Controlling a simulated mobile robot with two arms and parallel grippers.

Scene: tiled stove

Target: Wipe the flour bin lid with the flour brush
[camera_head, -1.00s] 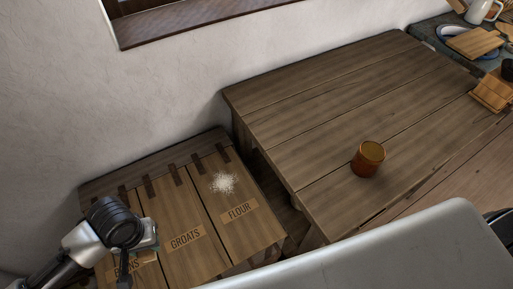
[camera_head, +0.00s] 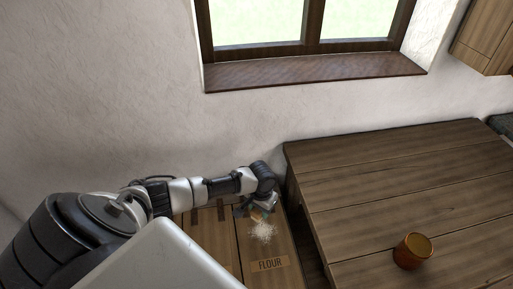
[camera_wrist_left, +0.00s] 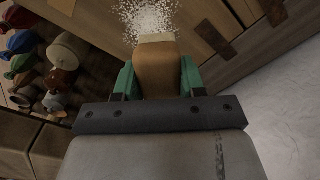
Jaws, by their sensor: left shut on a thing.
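The flour bin lid (camera_head: 280,250) is the wooden lid labelled FLOUR, with a patch of white flour (camera_head: 263,232) near its hinge end. My left gripper (camera_head: 263,203) is over the lid, just beyond the flour patch. In the left wrist view its green fingers (camera_wrist_left: 158,82) are shut on the flour brush (camera_wrist_left: 157,66), a tan wooden block with pale bristles at its far end. The bristles are right at the edge of the flour; whether they touch the lid I cannot tell. A bit of the brush (camera_head: 256,216) shows in the head view. My right gripper is out of view.
The white wall (camera_head: 130,90) rises close behind the bins, with a window above. A wooden table (camera_head: 360,200) stands to the right, bearing an amber cup (camera_head: 413,251). In the wrist view, several coloured objects (camera_wrist_left: 45,60) sit at the left.

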